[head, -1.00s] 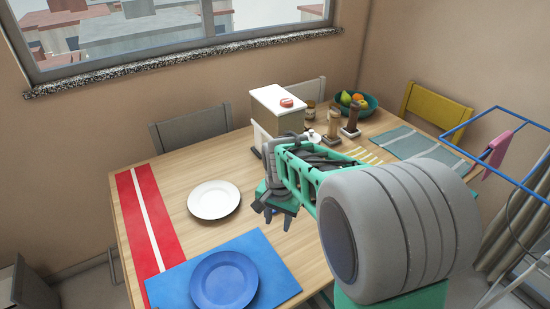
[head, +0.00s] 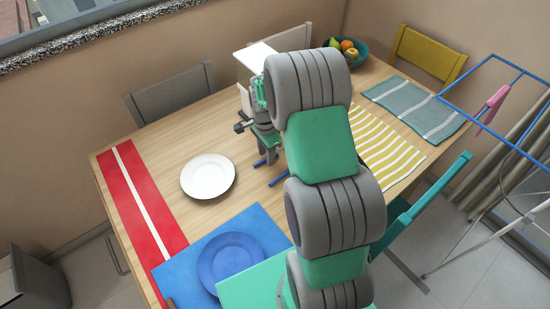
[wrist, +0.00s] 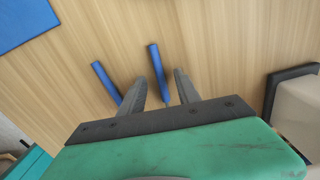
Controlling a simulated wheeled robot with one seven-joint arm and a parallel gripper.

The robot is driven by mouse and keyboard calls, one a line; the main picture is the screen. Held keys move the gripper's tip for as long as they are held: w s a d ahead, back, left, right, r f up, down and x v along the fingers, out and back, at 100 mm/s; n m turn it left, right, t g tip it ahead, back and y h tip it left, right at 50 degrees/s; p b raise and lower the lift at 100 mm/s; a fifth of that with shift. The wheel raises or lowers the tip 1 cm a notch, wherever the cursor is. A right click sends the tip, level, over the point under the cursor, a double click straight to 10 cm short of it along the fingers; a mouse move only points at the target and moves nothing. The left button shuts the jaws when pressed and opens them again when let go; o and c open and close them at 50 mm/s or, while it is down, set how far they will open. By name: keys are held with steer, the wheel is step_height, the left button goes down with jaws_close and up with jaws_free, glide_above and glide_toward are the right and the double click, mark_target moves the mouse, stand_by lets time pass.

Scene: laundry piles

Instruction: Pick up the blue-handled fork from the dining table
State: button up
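Two blue handles lie on the dining table (head: 160,150). In the wrist view, one blue handle (wrist: 155,62) runs down between the two fingers of my gripper (wrist: 160,85), and the other blue handle (wrist: 104,80) lies just left of the left finger. Their far ends are hidden behind the gripper, so I cannot tell which is the fork. The fingers are apart, with a gap on both sides of the middle handle.
A white plate (head: 208,176) lies left of my gripper. A blue plate (head: 230,260) sits on a blue placemat (head: 190,262) in front. A pale, dark-edged object (wrist: 297,103) stands right of the gripper in the wrist view. A striped yellow mat (head: 395,157) lies right of my arm.

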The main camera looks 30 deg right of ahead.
steer(key=shift+f, duration=0.5)
steer(key=shift+r, duration=0.15)
jaws_close()
